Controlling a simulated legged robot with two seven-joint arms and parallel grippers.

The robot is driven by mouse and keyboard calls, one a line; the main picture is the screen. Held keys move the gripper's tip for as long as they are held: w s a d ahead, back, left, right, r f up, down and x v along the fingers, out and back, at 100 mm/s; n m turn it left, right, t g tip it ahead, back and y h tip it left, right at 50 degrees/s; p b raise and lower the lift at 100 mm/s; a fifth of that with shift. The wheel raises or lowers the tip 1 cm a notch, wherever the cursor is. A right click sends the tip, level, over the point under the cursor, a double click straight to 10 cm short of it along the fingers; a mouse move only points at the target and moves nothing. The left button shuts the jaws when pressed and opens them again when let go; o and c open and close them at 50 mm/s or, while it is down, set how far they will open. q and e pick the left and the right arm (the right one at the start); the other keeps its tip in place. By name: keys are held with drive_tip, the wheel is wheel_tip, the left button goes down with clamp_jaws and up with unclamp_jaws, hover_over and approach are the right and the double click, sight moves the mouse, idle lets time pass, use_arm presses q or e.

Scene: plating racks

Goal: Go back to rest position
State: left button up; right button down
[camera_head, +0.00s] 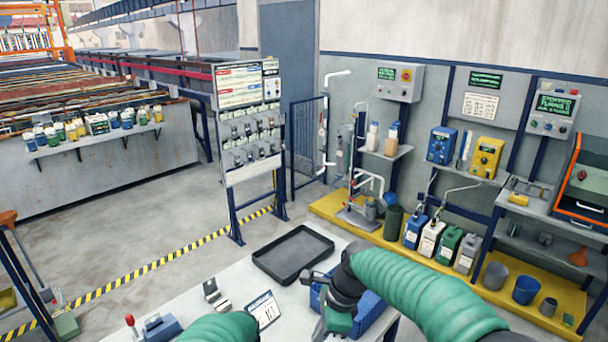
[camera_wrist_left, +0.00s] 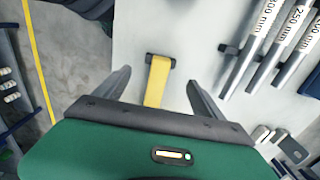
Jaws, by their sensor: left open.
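My left gripper (camera_wrist_left: 158,76) shows in the left wrist view with its two grey fingers spread apart. A yellow strip (camera_wrist_left: 157,82) with a dark end piece lies on the pale surface beyond and between the fingers; neither finger appears to touch it. In the head view only the green sleeve of my left arm (camera_head: 220,328) shows at the bottom edge; its gripper is out of that picture. My right arm comes in from the right, and its dark gripper (camera_head: 326,292) is over the table near a blue crate. Its fingers are too unclear to read.
A black tray (camera_head: 293,277) lies on the white table (camera_head: 228,274). The blue crate (camera_head: 369,312) is partly hidden by my right arm. Labelled grey tubes (camera_wrist_left: 265,55) lie right in the wrist view. Open floor is at left.

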use_arm(q)
wheel_tip(320, 180, up, 6)
drive_tip(key=s+a+n+t, duration=0.1)
drive_tip(key=s+a+n, duration=0.3)
drive_tip(key=s, duration=0.3)
drive_tip(key=s+a+n+t, duration=0.1)
drive_tip(key=s+a+n, duration=0.2)
drive_tip(key=s, duration=0.4)
drive_tip(key=shift+s+a+r+n+t, duration=0.15)
drive_tip(key=shift+a+n+t, duration=0.2)
drive_tip(key=shift+n, duration=0.55)
use_arm(e)
drive_tip(key=s+d+f+n+t+h, duration=0.1)
drive_tip(key=s+d+f+n, duration=0.2)
drive_tip(key=s+d+n, duration=0.5)
drive_tip(key=s+d+f+n+t+h, duration=0.1)
drive_tip(key=s+d+f+n, duration=0.3)
drive_tip(key=s+d+n, duration=0.4)
drive_tip(key=s+n+h, duration=0.1)
drive_tip(key=s, duration=0.3)
drive_tip(key=shift+s+f+n, duration=0.25)
drive_tip(key=shift+s+n, duration=0.05)
drive_tip(key=shift+s, duration=0.05)
drive_tip(key=shift+w+d+f, duration=0.1)
drive_tip(key=shift+w, duration=0.05)
